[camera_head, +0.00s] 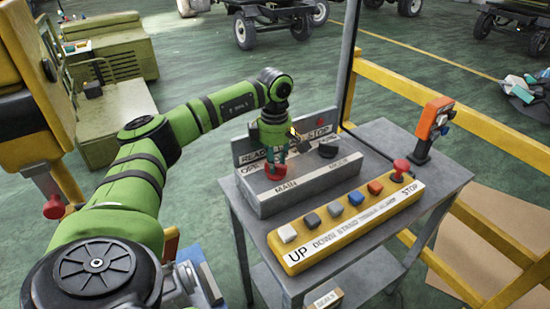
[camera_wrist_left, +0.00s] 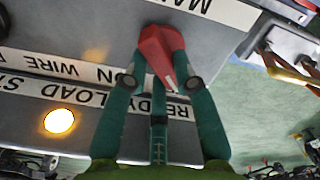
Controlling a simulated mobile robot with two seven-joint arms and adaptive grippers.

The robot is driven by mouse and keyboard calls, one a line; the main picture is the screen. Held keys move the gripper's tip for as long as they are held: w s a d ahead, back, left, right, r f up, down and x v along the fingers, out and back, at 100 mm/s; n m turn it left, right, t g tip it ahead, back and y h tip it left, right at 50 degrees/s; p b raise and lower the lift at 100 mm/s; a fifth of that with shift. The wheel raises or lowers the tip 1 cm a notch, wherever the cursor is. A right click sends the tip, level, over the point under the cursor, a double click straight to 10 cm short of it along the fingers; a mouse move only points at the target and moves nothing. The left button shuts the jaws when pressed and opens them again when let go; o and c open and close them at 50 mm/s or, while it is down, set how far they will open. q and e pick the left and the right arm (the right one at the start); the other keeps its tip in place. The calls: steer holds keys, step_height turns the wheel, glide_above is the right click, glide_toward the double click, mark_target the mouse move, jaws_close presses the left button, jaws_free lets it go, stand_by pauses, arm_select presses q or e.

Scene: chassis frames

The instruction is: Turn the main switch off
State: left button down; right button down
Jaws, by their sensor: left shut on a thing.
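The main switch (camera_head: 276,175) is a red handle on the grey control panel (camera_head: 315,187), just above the MAIN label. My left gripper (camera_head: 274,164) reaches down to it from above, with green fingers closed around it. In the left wrist view the red handle (camera_wrist_left: 157,50) sits between the tips of the left gripper (camera_wrist_left: 160,62), and its free end points down and to the right in the picture. The fingers hide part of the handle and part of the panel lettering behind it. My right gripper is in neither view.
A black knob (camera_head: 328,150) stands right of the switch. A yellow button box (camera_head: 345,222) with several coloured buttons and a red mushroom stop (camera_head: 400,168) lies in front. An orange device (camera_head: 432,125) stands at the table's right edge. An amber lamp (camera_wrist_left: 59,121) glows on the panel.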

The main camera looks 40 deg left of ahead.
arm_select(q)
steer(key=shift+n, duration=0.4)
steer(key=c, duration=1)
jaws_free()
step_height(320, 180, up, 12)
steer(key=shift+r, duration=0.1)
steer(key=shift+s+f, duration=0.1)
steer(key=shift+f, duration=0.1)
